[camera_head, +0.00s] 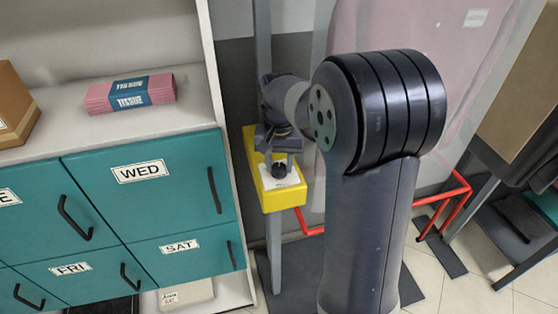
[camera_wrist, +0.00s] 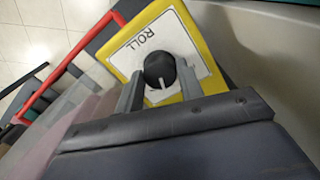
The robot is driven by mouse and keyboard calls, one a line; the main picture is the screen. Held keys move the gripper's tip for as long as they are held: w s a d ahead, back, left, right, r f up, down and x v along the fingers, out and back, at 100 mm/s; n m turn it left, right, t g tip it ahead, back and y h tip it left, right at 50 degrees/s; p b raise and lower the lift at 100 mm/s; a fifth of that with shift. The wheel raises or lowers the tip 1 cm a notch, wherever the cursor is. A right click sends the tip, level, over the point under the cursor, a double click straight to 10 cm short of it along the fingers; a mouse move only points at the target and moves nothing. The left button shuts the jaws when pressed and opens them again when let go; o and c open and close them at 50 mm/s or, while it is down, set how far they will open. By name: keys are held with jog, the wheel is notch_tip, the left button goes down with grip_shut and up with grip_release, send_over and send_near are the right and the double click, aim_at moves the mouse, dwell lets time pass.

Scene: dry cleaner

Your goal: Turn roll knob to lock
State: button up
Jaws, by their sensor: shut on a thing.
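The roll knob (camera_wrist: 158,66) is round and black, on a white panel marked ROLL on the face of a yellow box (camera_wrist: 203,38). Its white pointer mark faces the bottom of the wrist view, toward my gripper. In the head view the knob (camera_head: 279,170) shows small near the lower part of the yellow box (camera_head: 286,197). My gripper (camera_wrist: 159,72) has one grey finger on each side of the knob and is shut on it. In the head view my gripper (camera_head: 280,150) is partly hidden behind my arm. No lock marking is readable.
A red rail (camera_head: 440,203) lies to the right of my arm. Plastic-covered clothing (camera_head: 450,70) hangs behind.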

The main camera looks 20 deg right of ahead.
aim_at(279, 166)
jog(key=m, duration=0.5)
jog(key=shift+p, duration=0.3)
dwell(0.4)
jog(key=o, duration=1)
notch_tip(279, 166, up, 11)
jog(key=shift+b, duration=0.4)
jog(key=shift+f, duration=0.15)
notch_tip(279, 166, down, 11)
jog(key=shift+r+p, duration=0.15)
jog(key=shift+p, duration=0.25)
